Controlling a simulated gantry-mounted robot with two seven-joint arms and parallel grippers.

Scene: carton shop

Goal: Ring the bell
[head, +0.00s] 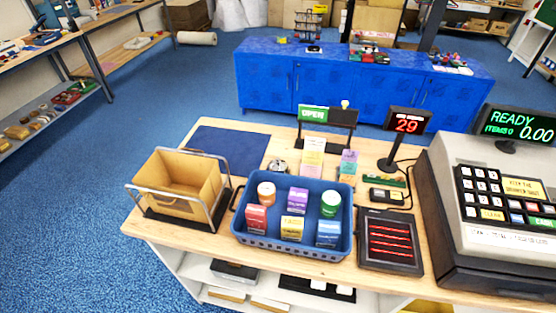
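A small round silvery object with a dark base, which looks like the bell (279,166), sits on the wooden counter (257,133). It stands just behind the blue basket and to the right of the dark blue mat. It is small in the picture, so its button is hard to make out. Neither of my grippers shows in the head view.
The blue basket (291,245) holds several small boxes and bottles. A tan bin in a metal frame (178,185) stands at left, the dark blue mat (228,144) behind it.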

